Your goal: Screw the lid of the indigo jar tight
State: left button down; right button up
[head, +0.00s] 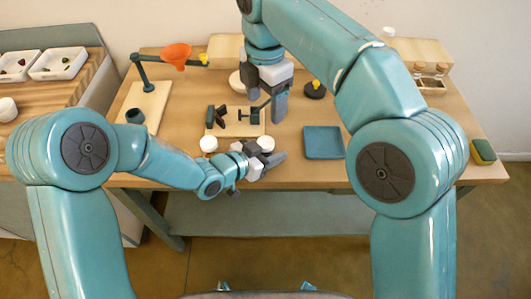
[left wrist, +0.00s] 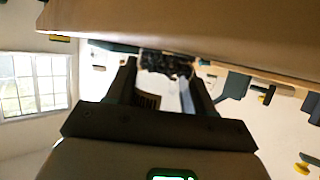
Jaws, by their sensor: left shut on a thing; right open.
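My left gripper (head: 262,165) is low at the table's front edge, below a round white lid-like piece (head: 265,144). In the left wrist view its two fingers (left wrist: 165,88) close around a small dark, speckled thing (left wrist: 166,65) at their tips. I cannot tell for sure whether this is the indigo jar. My right gripper (head: 278,107) is open and points down over the table, beside the wooden board with a dark clamp-like fixture (head: 250,129). I see nothing in it. Another round white piece (head: 208,144) lies at the board's front left corner.
A blue-green tray (head: 323,142) lies right of the board. An orange funnel (head: 176,55) on a stand is at the back left. A dark round piece with a yellow knob (head: 315,89) stands behind the tray. A wooden jar rack (head: 430,84) and a sponge (head: 483,151) are at the right.

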pick_arm(q)
jog(key=shift+c, duration=1.7)
grip_release()
jog(key=v, duration=1.6)
jog(key=shift+a, duration=0.1)
jog(key=shift+s, duration=0.1)
